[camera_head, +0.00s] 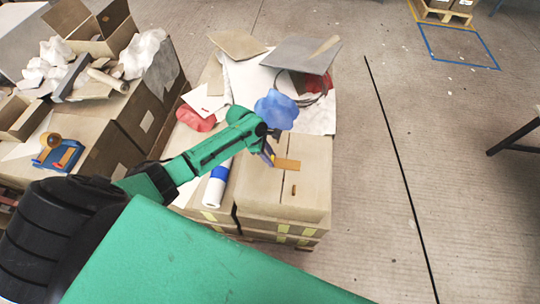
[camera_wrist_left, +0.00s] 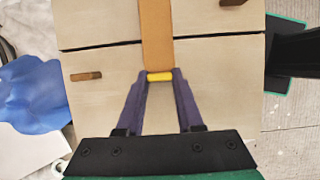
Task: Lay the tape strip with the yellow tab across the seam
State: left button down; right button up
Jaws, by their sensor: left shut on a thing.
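My left gripper (camera_head: 268,155) is over the cardboard box top (camera_head: 262,190). In the left wrist view its purple fingers (camera_wrist_left: 160,79) are shut on the yellow tab (camera_wrist_left: 160,76) at the near end of the tape strip. The brown-orange tape strip (camera_wrist_left: 156,35) reaches away from the fingers and passes across the dark seam (camera_wrist_left: 100,46) in that view. The strip also shows in the head view (camera_head: 288,164), to the right of the fingers. I cannot tell whether it touches the box. My right gripper is not in view.
A blue crumpled thing (camera_head: 276,109) lies behind the gripper. A white and blue roll (camera_head: 217,184) lies left of the box. A tape dispenser (camera_head: 58,153) stands on boxes at the left. The floor at the right is mostly clear.

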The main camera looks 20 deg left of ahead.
pick_arm(q)
jog(key=shift+f, duration=0.1)
jog(key=shift+c, duration=2.3)
grip_release()
jog(key=p+v, duration=0.1)
jog(key=v, duration=1.3)
jog(key=shift+r, duration=0.25)
